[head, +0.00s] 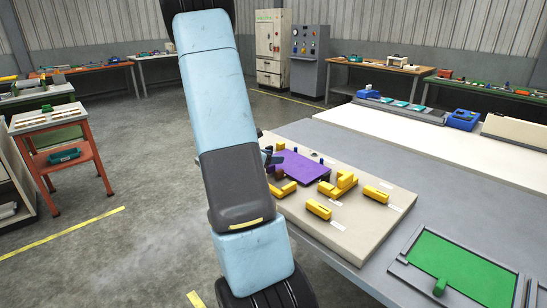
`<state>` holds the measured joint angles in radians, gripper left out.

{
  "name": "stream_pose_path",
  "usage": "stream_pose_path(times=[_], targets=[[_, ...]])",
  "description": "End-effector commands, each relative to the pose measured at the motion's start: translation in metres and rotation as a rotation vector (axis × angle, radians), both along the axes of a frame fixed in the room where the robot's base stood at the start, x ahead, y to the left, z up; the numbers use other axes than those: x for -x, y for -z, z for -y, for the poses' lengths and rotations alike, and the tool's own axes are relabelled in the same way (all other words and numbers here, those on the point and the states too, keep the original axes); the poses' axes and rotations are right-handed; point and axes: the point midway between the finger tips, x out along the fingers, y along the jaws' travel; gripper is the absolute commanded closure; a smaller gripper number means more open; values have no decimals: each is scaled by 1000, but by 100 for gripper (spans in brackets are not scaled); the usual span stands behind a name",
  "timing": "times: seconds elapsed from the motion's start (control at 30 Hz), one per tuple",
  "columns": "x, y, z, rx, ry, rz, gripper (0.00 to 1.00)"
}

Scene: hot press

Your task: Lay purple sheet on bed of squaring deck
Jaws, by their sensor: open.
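The purple sheet (302,168) appears to lie flat on a beige board (345,238) among yellow blocks and small dark blue pins. This board may be the squaring deck; no readable label confirms it. My gripper (272,158) is at the sheet's left edge, mostly hidden behind my blue and black arm. It is open. Only a small dark part of it shows, and I cannot tell whether it touches the sheet. The sheet's left end is partly hidden by the arm.
Yellow blocks (319,209) stand on the board in front of the sheet. A green panel (462,268) in a grey frame lies at the front right of the grey bench. A white surface (420,140) lies behind. An orange trolley (53,168) stands left on open floor.

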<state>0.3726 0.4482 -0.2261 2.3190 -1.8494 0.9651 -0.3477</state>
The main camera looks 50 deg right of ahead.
Motion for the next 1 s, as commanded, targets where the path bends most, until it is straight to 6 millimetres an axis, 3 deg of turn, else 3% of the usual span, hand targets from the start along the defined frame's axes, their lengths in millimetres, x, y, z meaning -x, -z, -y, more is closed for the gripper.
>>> stream_pose_path(times=[0.03, 0.23, 0.8, 1.0], targets=[[4, 18, -8, -35, -3, -20, 47], [2, 12, -19, -34, -7, -18, 47], [-7, -40, -108, -4, -4, 0, 47], [-9, -49, -126, 1, -2, 4, 47]])
